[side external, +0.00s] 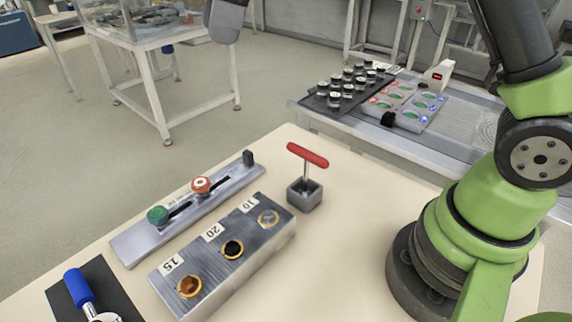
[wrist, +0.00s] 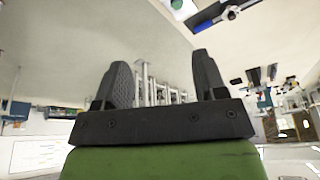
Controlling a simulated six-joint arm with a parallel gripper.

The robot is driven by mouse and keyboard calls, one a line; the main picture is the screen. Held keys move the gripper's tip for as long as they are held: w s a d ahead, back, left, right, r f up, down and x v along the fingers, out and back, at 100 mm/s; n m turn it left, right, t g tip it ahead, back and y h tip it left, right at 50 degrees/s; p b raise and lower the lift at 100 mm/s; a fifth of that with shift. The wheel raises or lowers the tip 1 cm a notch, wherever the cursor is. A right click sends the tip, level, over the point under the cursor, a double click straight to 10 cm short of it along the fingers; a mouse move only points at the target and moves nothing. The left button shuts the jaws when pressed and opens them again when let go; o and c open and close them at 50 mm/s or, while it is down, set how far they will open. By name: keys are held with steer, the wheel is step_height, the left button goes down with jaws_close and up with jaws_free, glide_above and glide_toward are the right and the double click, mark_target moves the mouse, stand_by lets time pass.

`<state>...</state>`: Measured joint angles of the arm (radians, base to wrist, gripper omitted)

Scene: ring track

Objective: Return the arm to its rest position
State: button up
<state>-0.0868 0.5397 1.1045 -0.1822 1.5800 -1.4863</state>
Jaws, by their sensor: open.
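My gripper (wrist: 162,85) shows in the wrist view as two dark fingers standing well apart, with nothing between them. In that view it is raised and faces out across the room, away from the table top.
On the cream table (side external: 335,250) are a block with holes labelled 10, 20 and 15 (side external: 225,255), a slider track (side external: 185,205) with red and green knobs, a red T-handle in a grey block (side external: 305,193), and a blue-handled tool (side external: 80,290). A metal bench (side external: 465,125) holds several small jars (side external: 335,98).

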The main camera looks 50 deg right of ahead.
steer(key=s+d+m+t, duration=0.2)
steer(key=s+m, duration=0.6)
steer(key=s, duration=0.4)
steer(key=s+d+m+t+h, duration=0.1)
steer(key=s+d+m+t, duration=0.2)
steer(key=s+m, duration=0.5)
steer(key=s, duration=0.3)
steer(key=shift+s, duration=0.4)
